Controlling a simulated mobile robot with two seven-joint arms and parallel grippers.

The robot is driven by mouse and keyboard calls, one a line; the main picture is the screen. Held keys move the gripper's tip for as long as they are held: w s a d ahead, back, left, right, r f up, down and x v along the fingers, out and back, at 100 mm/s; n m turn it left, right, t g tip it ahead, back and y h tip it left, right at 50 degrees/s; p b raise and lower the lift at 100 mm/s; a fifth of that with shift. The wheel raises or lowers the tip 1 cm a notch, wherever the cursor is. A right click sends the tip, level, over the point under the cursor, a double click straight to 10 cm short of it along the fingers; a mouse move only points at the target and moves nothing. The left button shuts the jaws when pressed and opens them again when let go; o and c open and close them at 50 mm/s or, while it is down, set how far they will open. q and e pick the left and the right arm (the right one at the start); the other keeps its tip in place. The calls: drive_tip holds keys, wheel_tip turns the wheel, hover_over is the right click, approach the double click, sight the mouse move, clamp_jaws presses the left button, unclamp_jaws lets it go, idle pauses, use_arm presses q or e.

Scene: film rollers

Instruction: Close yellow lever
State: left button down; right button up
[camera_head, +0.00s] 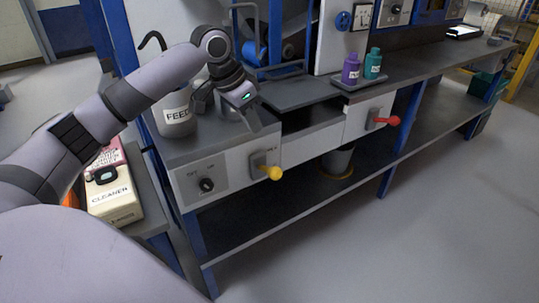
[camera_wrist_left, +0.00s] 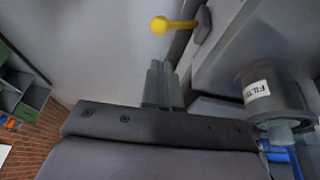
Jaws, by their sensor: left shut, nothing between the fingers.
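The yellow lever (camera_head: 273,173) has a yellow knob and sticks out from a grey mount on the front panel of the bench. In the left wrist view the lever (camera_wrist_left: 173,25) shows at the top, with its grey mount to the right. My left gripper (camera_head: 256,124) is above the lever and apart from it, over the bench's front edge. Its fingers (camera_wrist_left: 160,84) are together with nothing between them, pointing toward the lever in the wrist view. My right gripper is in neither view.
A red lever (camera_head: 388,120) sits farther right on the front panel, and a black knob (camera_head: 206,185) is to the left. Purple (camera_head: 351,69) and teal (camera_head: 373,64) bottles stand on the bench. Floor in front is clear.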

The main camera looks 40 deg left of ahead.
use_arm(q)
drive_tip(key=shift+a+r, duration=0.4)
drive_tip(key=shift+r, duration=0.05)
drive_tip(key=shift+f, duration=0.1)
drive_tip(key=b, duration=0.2)
hover_over(269, 171)
wheel_tip(269, 171, down, 12)
drive_tip(key=shift+f, duration=0.55)
